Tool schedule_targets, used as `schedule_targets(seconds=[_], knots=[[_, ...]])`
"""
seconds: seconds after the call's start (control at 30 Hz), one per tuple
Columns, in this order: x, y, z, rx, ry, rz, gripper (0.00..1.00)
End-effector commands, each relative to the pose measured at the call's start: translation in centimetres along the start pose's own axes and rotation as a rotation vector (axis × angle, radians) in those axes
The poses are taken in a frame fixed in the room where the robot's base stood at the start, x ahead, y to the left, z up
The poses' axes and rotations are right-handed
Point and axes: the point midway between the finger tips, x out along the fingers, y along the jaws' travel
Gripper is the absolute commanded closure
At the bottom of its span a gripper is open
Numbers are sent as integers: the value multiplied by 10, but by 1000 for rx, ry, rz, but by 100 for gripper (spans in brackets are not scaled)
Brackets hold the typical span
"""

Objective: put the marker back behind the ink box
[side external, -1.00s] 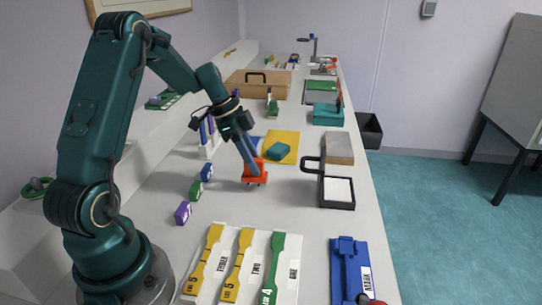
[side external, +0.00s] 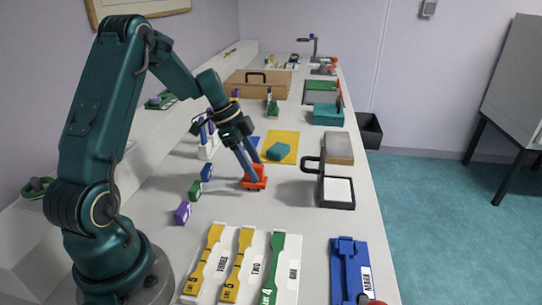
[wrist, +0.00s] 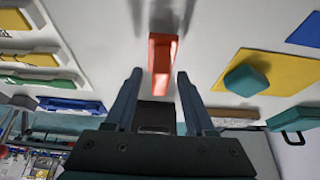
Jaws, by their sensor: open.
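The orange-red block (side external: 254,179), which I take to be the marker, rests on the white bench, left of the black box. In the wrist view the marker (wrist: 161,55) shows between and beyond my fingertips. My gripper (side external: 248,165) is open above it, with a finger to either side and a gap visible in the wrist view (wrist: 159,74). The black box with a white pad and tall handle (side external: 338,191), which I take to be the ink box, stands to the right. It shows partly in the wrist view (wrist: 155,113), between my fingers.
A yellow sheet (side external: 290,139) with a teal block (side external: 278,151) lies behind the marker. Small purple (side external: 183,213), green and blue blocks stand at left. White specimen boards (side external: 288,243) and a blue fixture (side external: 350,265) are in front. Bench between marker and ink box is clear.

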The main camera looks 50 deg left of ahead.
Motion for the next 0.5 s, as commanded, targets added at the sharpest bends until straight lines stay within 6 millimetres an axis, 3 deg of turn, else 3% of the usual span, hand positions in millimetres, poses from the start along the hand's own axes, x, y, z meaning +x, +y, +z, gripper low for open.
schedule_targets(seconds=[0.5], knots=[[-96,-1,0,0,-1,-6,45]])
